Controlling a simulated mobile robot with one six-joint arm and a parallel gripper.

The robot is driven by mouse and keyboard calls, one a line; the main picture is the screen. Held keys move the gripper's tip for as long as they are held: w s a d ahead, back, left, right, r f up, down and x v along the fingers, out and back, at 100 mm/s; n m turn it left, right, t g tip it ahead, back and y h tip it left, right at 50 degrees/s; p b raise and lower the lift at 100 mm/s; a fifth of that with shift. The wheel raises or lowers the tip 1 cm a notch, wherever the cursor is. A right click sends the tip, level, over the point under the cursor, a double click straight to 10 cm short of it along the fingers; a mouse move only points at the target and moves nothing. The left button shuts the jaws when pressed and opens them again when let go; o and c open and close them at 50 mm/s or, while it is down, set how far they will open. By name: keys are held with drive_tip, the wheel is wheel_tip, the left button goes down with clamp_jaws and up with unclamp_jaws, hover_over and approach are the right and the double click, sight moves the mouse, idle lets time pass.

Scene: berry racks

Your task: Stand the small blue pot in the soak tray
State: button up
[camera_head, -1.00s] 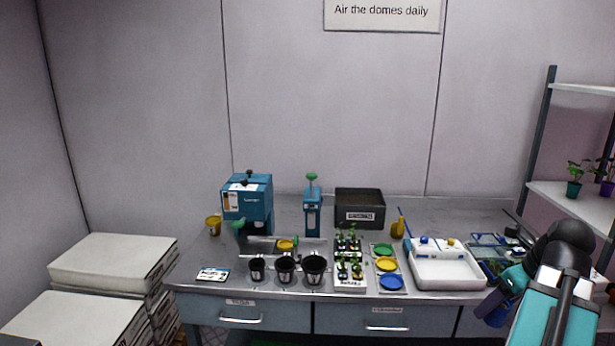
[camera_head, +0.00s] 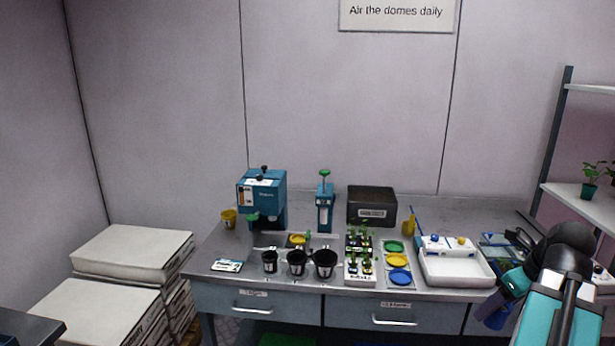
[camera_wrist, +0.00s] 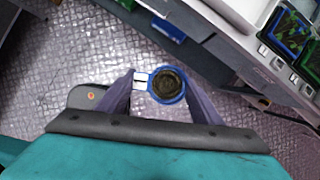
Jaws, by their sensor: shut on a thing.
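The small blue pot (camera_wrist: 181,95) is filled with dark soil and has a white tag on its left side in the wrist view. My gripper (camera_wrist: 160,84) is shut on it, one finger on each side, and holds it above the patterned floor in front of the bench.
The bench (camera_head: 222,257) also carries several black pots (camera_head: 296,264), seedling trays, coloured discs (camera_head: 397,260), a dark labelled box (camera_head: 372,208) and blue devices (camera_head: 261,196). A shelf (camera_head: 585,207) with plants stands at right. White sacks (camera_head: 130,252) are stacked at left.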

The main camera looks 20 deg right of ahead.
drive_tip(key=w+a+f+n+g+y+b, duration=0.1)
drive_tip(key=w+a+f+n, duration=0.4)
drive_tip(key=a, duration=0.8)
drive_tip(key=w+a+f+n+g+y+b, duration=0.1)
drive_tip(key=w+a+f+n+g, duration=0.3)
drive_tip(key=w+a+n, duration=0.7)
drive_tip(key=w+a+f+n+g+y+b, duration=0.1)
drive_tip(key=w+a+f+n, duration=0.5)
drive_tip(key=a, duration=1)
drive_tip(key=shift+w+a+f+n+g+b, duration=0.2)
drive_tip(key=shift+w+n+g+b, duration=0.4)
drive_tip(key=shift+w+n, duration=1.1)
drive_tip(key=shift+w, duration=0.25)
drive_tip(key=shift+a, duration=0.1)
